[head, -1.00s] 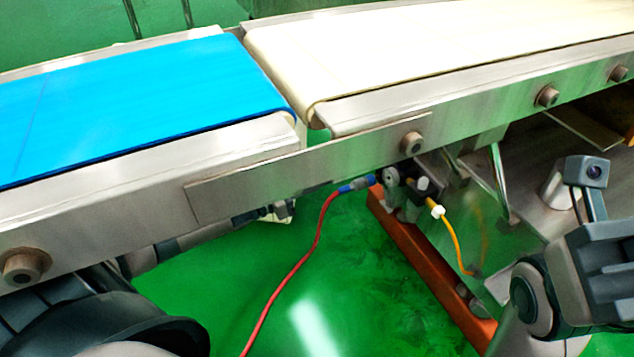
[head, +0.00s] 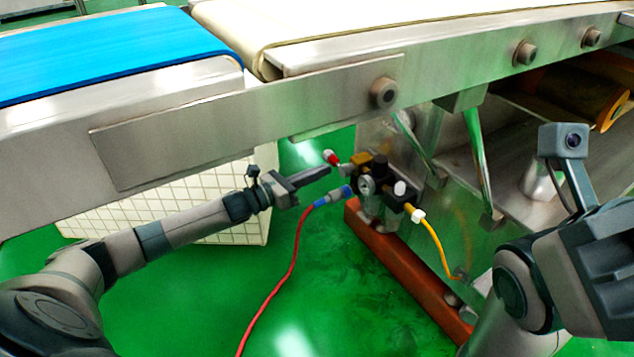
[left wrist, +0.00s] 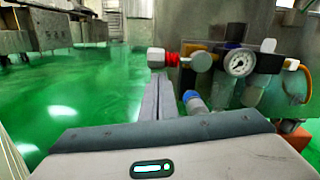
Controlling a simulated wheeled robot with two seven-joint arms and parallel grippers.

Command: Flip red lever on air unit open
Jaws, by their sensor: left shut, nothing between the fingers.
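The air unit (head: 372,180) is mounted under the conveyor on the machine's side, with a round gauge that also shows in the left wrist view (left wrist: 240,62). Its red lever (head: 331,157) sticks out at the upper left of the unit; the left wrist view shows the red lever (left wrist: 172,59) with a pale end piece. My left gripper (head: 328,171) is shut and empty, its fingertips just below the red lever. In the left wrist view the shut fingers (left wrist: 158,88) point at the pale end piece; I cannot tell whether they touch it. My right gripper's fingers do not show.
A red hose (head: 298,240) with a blue fitting (head: 333,196) hangs below the fingers. A yellow tube (head: 437,240) leaves the unit's right side. The conveyor's metal side (head: 250,130) runs above my arm. A white crate (head: 225,215) stands behind the forearm.

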